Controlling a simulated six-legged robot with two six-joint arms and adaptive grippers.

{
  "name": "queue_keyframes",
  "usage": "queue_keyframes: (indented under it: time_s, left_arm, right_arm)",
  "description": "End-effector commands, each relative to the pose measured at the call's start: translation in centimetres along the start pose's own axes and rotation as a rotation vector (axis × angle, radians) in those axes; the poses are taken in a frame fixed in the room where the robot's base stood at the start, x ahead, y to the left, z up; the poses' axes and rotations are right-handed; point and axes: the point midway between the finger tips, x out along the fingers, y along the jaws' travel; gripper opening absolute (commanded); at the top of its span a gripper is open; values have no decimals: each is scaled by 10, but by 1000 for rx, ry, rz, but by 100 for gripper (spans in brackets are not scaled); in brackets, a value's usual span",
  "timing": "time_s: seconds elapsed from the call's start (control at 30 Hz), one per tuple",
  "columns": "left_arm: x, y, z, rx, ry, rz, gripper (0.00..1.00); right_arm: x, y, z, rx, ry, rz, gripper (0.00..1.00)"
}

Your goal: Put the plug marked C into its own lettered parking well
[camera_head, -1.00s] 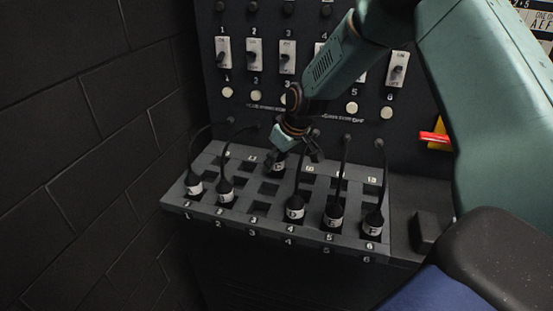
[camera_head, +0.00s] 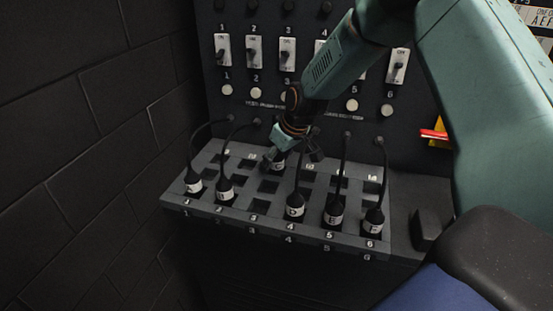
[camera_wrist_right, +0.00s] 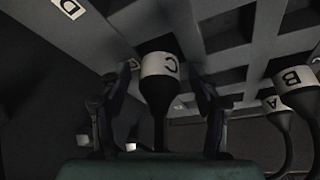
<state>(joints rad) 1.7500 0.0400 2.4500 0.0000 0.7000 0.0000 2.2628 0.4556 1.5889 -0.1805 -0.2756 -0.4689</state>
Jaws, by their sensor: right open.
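The plug marked C (camera_wrist_right: 160,68) is black with a white lettered band and a cable. It stands at the back row of square wells on the slanted grey panel (camera_head: 236,213). In the head view plug C (camera_head: 279,165) is partly hidden by my right gripper (camera_head: 293,160). My right gripper is open, its fingers (camera_wrist_right: 161,95) on either side of the plug; I cannot tell whether they touch it. A label D (camera_wrist_right: 68,8) is on the panel in the wrist view. Labels of the back wells are too small to read in the head view. My left gripper is not in view.
Other banded plugs stand in the front row, with D (camera_head: 295,208) and E (camera_head: 334,216) right of the empty front well 3 (camera_head: 262,207). Their cables run up to the dark wall panel with switches (camera_head: 222,50). A brick wall (camera_head: 90,150) is on the left.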

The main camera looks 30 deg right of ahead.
Motion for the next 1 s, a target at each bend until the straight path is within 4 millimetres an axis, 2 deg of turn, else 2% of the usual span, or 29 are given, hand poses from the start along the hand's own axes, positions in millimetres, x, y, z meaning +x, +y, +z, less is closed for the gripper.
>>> queue_keyframes:
  time_s: [0.13,0.27,0.7,0.8,1.0]
  left_arm:
    - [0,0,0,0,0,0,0]
    - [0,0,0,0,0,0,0]
    - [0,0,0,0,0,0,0]
    - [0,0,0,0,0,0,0]
    - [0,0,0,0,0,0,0]
  right_arm:
    - [-2,0,0,0,0,-1,63]
    - [-14,0,-1,1,2,-2,63]
    - [-90,0,-1,0,4,-2,63]
    - [-104,0,-1,0,4,-1,63]
    - [-118,0,0,0,0,-1,63]
